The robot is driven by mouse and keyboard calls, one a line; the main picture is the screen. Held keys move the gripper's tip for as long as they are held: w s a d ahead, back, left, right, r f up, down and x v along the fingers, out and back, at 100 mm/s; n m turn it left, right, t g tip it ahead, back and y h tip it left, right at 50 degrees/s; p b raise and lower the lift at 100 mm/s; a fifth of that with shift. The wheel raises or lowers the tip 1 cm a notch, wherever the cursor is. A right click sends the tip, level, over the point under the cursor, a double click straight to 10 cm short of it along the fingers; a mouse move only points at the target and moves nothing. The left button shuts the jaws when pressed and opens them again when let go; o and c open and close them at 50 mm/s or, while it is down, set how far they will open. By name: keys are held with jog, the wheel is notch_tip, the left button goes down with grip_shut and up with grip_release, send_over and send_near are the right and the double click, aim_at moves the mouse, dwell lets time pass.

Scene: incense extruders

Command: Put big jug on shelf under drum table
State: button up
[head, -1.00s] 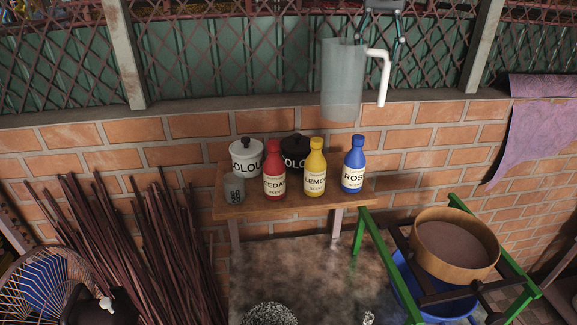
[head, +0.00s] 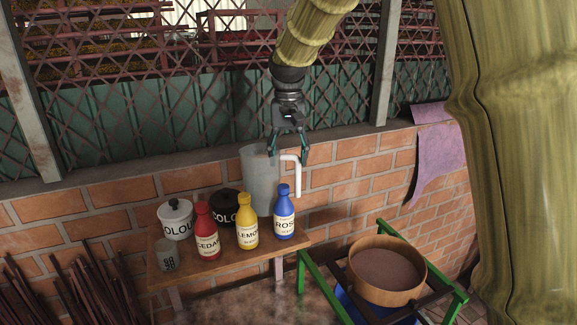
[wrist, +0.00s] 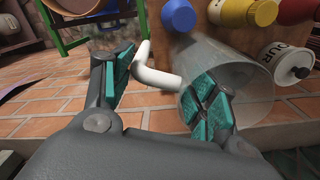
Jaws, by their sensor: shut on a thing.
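The big jug (head: 260,185) is a tall, translucent grey cylinder with a white handle (head: 297,172). It is upright in the head view, behind the yellow and blue bottles. I cannot tell whether its base touches the wooden shelf. My gripper (head: 289,155) is at its top, shut on the jug on the handle side. In the wrist view the fingers (wrist: 158,90) are on either side of the white handle (wrist: 152,68), one overlapping the jug's clear wall (wrist: 235,80). I cannot make out which surface is the drum table.
The wooden shelf (head: 215,270) holds yellow (head: 248,222), blue (head: 284,212) and red (head: 206,232) bottles, two lidded pots (head: 176,220) and a small glass (head: 168,258). A green-framed stand (head: 307,272) with a round wooden sieve (head: 388,292) is right. A brick wall is behind.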

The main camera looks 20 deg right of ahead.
aim_at(273, 180)
jog(key=shift+f+p, duration=0.8)
jog(key=shift+f, duration=1.45)
jog(key=o, duration=1.3)
jog(key=shift+f, duration=0.1)
jog(key=shift+o, duration=0.2)
